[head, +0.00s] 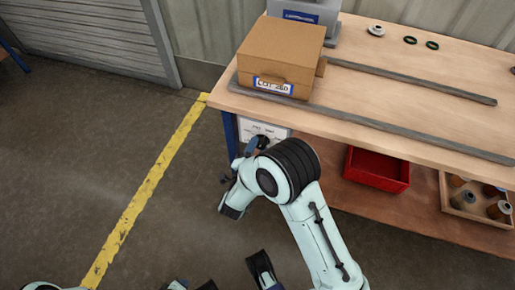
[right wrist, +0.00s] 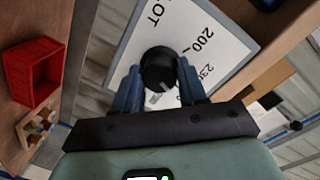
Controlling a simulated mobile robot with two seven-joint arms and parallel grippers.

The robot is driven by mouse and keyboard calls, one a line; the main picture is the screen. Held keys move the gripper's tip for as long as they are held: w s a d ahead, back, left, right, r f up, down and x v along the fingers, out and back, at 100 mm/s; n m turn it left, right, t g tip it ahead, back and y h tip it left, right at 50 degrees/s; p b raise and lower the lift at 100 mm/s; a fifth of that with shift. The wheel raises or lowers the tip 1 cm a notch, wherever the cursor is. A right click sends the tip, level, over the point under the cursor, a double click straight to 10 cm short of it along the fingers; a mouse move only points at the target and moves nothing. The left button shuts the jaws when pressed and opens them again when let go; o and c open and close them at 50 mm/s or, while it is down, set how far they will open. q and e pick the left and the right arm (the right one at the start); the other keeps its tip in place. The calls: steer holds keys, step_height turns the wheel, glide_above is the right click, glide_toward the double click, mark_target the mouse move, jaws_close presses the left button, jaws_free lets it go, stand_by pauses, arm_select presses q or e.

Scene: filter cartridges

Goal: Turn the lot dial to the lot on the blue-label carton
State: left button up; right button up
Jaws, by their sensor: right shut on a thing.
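The carton (head: 272,52) stands on the bench; its blue-bordered label (head: 273,85) seems to read "LOT 260", though the print is small. The lot dial (right wrist: 157,68) is a black round knob on a white panel (right wrist: 215,38), which also shows below the bench top in the head view (head: 270,131). The panel shows "LOT", "200" and a partly covered number like "230". My right gripper (right wrist: 158,82) is shut on the knob, a finger on each side. Dark parts at the head view's bottom edge seem to be my left gripper (head: 235,279), mostly cut off.
A red bin (head: 377,168) and a wooden box of cartridges (head: 475,198) sit on the shelf below the bench top (head: 420,95). Grey rails (head: 410,81) and small rings (head: 410,40) lie on top. The floor to the left is clear, with a yellow line (head: 150,185).

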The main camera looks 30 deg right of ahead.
stand_by(0.5)
steer(key=o, duration=1.1)
steer(key=shift+c, duration=0.2)
arm_select(q)
steer(key=s, duration=0.1)
steer(key=d+r+p, duration=0.1)
steer(key=s, duration=0.1)
steer(key=shift+s+d+r+g+h+p, duration=0.25)
steer(key=shift+s+r+g+h+p, duration=0.05)
steer(key=shift+s+r+g+p, duration=0.1)
arm_select(e)
steer(key=v, duration=1.3)
steer(key=shift+s, duration=0.25)
steer(key=shift+a, duration=0.1)
